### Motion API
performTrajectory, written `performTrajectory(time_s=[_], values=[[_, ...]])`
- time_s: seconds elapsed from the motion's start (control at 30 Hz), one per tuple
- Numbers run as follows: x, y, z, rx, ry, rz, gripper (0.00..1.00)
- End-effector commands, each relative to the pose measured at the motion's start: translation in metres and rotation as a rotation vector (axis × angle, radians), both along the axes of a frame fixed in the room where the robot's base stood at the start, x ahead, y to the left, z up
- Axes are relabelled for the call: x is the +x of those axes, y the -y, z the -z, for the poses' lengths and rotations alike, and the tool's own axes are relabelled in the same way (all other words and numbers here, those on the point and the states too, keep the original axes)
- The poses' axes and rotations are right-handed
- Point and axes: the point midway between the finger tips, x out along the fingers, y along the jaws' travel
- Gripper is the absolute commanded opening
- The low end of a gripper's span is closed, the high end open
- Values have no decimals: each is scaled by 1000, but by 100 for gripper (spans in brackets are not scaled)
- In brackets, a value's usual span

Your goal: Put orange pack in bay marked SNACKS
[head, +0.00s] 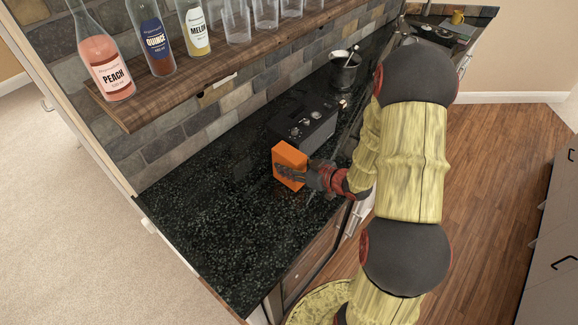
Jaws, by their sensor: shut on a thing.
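The orange pack (291,152) is a box-shaped pack over the dark speckled counter. My gripper (287,171) reaches in from the right and is shut on the pack, with its dark fingers across the pack's near side. The pack looks upright; I cannot tell whether its base touches the counter. I cannot make out any bay or label marked SNACKS in the head view.
A dark box-like item (308,123) with round pale parts stands just behind the pack. A metal bucket (345,72) stands farther back. A wooden shelf (128,112) with bottles and glasses overhangs the counter. The counter (215,215) is clear at front left.

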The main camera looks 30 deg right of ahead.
Motion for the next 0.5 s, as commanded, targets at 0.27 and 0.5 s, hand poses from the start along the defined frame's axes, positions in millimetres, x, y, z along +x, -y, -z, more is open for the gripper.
performTrajectory(time_s=[0.27,0.5], values=[[-21,3,-47,-2,5,3,4],[-66,9,-89,-1,2,6,4]])
